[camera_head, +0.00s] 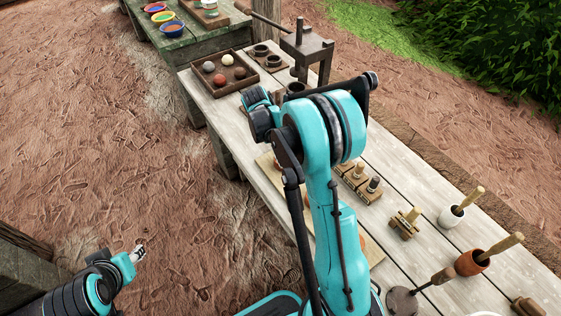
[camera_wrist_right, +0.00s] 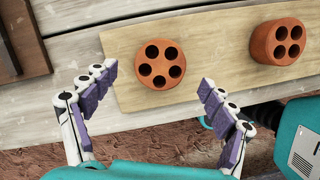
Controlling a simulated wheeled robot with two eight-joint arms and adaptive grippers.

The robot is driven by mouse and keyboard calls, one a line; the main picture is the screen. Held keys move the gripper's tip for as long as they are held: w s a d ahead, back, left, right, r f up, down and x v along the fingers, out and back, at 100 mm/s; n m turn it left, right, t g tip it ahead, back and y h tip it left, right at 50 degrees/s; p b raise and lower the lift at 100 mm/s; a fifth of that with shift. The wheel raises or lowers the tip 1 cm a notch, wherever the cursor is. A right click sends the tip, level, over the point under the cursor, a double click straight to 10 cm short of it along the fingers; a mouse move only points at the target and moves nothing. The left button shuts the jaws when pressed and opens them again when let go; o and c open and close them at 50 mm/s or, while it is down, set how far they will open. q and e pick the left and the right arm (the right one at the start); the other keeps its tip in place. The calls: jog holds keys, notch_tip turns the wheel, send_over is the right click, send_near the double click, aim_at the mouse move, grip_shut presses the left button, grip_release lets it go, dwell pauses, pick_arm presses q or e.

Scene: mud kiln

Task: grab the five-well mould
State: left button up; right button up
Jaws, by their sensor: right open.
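The five-well mould (camera_wrist_right: 161,65) is a round terracotta block with a ring of dark holes, lying on a pale board (camera_wrist_right: 215,65) in the right wrist view. My right gripper (camera_wrist_right: 159,76) is open and empty, with its fingertips either side of the mould's near part and gaps on both sides. A similar terracotta mould (camera_wrist_right: 277,43) with fewer holes lies to the right on the same board.
The plank table (camera_head: 405,165) holds a tray of balls (camera_head: 249,75) and a dark press (camera_head: 307,48) at the far end. A green table (camera_head: 178,38) stands beyond.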

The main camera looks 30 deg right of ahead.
jog(key=b+x, duration=0.2)
jog(key=x, duration=0.3)
jog(key=shift+d, duration=0.1)
jog(key=shift+r, duration=0.15)
jog(key=shift+c, duration=0.5)
jog(key=c, duration=1.3)
